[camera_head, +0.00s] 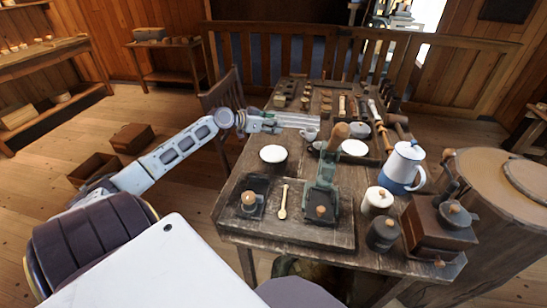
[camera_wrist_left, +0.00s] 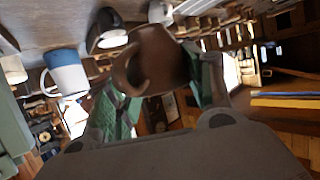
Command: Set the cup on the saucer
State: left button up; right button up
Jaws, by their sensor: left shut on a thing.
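My left gripper (camera_head: 272,122) reaches in from the left, over the far-left part of the table. In the left wrist view its two green fingers (camera_wrist_left: 163,85) are closed on a brown cup (camera_wrist_left: 158,58) with a ring handle. That view shows the table at the top. The brown cup cannot be made out clearly in the head view. Two white round dishes lie on the table, one left (camera_head: 273,153) and one right (camera_head: 354,148); I cannot tell which is the saucer.
A green lever tool (camera_head: 322,175) with a wooden handle stands mid-table. A white-and-blue pot (camera_head: 403,165), a white lidded jar (camera_head: 378,198), a dark jar (camera_head: 382,234) and a brown box (camera_head: 437,225) crowd the right. A wooden spoon (camera_head: 283,202) lies in front.

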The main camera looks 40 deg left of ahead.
pick_arm(q)
jog(key=shift+f+b, duration=0.5)
jog(key=shift+f, duration=0.2)
pick_arm(e)
jog(key=shift+w+f, duration=0.2)
jog(key=shift+w, duration=0.25)
